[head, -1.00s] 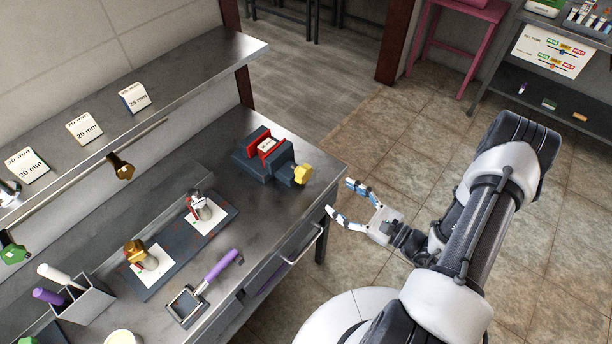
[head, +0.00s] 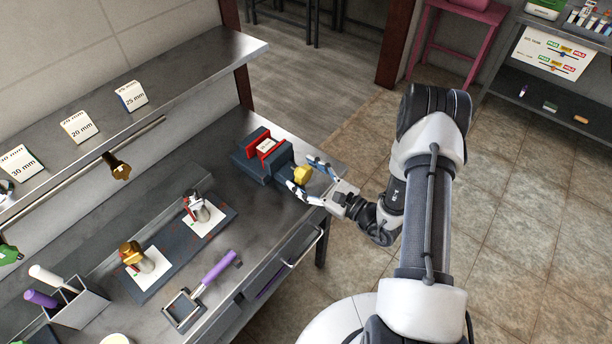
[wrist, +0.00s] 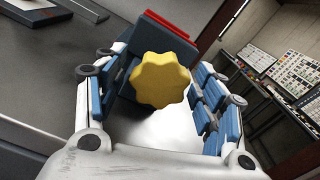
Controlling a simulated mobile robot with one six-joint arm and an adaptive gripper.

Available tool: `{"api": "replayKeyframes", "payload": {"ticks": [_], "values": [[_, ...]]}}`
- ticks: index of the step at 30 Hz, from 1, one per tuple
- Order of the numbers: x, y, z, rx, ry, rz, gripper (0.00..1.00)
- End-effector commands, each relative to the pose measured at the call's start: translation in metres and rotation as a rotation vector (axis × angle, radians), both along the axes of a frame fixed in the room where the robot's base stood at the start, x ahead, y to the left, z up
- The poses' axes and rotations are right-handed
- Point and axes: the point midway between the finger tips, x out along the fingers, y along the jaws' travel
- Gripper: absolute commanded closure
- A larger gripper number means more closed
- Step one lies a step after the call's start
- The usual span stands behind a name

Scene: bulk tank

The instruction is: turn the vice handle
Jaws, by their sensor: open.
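The vice (head: 263,160) has a dark blue-grey body with red jaws and sits near the right end of the steel workbench. A small white block with a label (head: 266,147) sits between its jaws. Its yellow lobed handle (head: 302,174) faces my arm. My gripper (head: 304,176) is open, with one finger on each side of the handle. In the wrist view the yellow handle (wrist: 160,80) is centred between the blue-padded fingers, with visible gaps on both sides. The vice body (wrist: 128,75) shows behind the handle.
A dark mat (head: 180,250) with two fittings on white cards lies left of the vice. A purple-handled tool (head: 214,272) lies near the bench's front edge. A shelf (head: 190,75) with size cards runs above. A drawer handle (head: 304,248) juts from the bench front.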

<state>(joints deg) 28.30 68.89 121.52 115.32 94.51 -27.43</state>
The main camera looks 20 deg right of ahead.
Motion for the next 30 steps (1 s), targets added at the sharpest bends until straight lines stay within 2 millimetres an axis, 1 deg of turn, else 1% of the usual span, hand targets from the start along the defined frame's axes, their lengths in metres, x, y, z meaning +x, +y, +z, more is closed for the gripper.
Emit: {"api": "replayKeyframes", "payload": {"ticks": [2,21,30], "values": [[-0.0001,-0.0002,0.0000,0.000,0.000,0.000,0.38],[-0.0003,-0.0004,-0.0002,0.000,0.000,0.000,0.80],[-0.0003,-0.0004,0.0001,0.028,0.021,0.000,0.81]]}}
